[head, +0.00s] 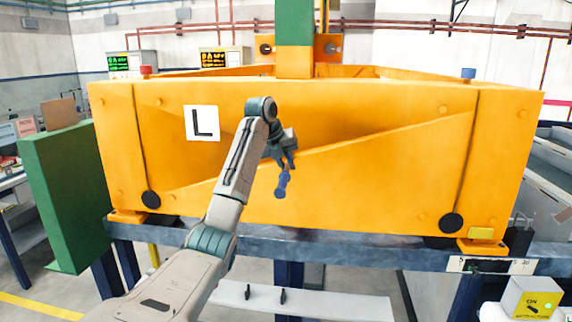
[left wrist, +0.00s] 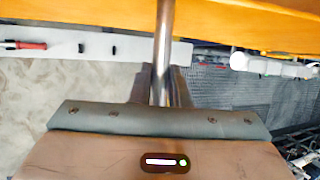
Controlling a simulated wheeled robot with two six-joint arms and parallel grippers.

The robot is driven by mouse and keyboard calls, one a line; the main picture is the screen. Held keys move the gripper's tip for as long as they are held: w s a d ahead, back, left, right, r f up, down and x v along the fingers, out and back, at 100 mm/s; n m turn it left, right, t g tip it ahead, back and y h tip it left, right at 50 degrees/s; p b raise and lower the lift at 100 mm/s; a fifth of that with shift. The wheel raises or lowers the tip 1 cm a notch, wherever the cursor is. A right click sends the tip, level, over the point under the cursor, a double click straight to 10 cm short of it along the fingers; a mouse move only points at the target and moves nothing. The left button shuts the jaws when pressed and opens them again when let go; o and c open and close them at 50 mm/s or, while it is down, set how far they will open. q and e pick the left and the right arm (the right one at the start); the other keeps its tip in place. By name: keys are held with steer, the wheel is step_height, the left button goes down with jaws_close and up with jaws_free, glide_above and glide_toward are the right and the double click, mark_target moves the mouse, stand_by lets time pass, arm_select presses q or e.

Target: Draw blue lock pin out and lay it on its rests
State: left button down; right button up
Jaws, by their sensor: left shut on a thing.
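My left gripper (head: 283,156) is in front of the yellow rack body, right of its L label. It is shut on the blue lock pin (head: 282,184), whose blue end hangs below the fingers. In the left wrist view, the gripper (left wrist: 161,88) has a bare silver shank (left wrist: 164,35) between its fingers, running out past the top edge. The shank's far end is out of view. Two small dark rests (head: 283,296) stand on a pale shelf (head: 335,306) below; they also show in the left wrist view (left wrist: 113,50). My right gripper is not in view.
The large yellow body (head: 370,190) sits on a blue-grey beam (head: 345,249). A red cap (head: 146,70) and a blue cap (head: 468,73) show on its top edge. A green panel (head: 65,195) stands left. A yellow switch box (head: 531,298) is at the lower right.

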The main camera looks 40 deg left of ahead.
arm_select(q)
steer(key=shift+s+d+f+b, duration=0.15)
steer(key=shift+f+b, duration=0.15)
steer(key=shift+f, duration=0.1)
steer(key=shift+s+d, duration=0.15)
steer(key=shift+s, duration=0.15)
steer(key=shift+s+d+r, duration=0.25)
steer(key=shift+s, duration=0.15)
steer(key=shift+s+d+r+b, duration=0.15)
steer(key=shift+s+d+b, duration=0.15)
steer(key=shift+s, duration=0.2)
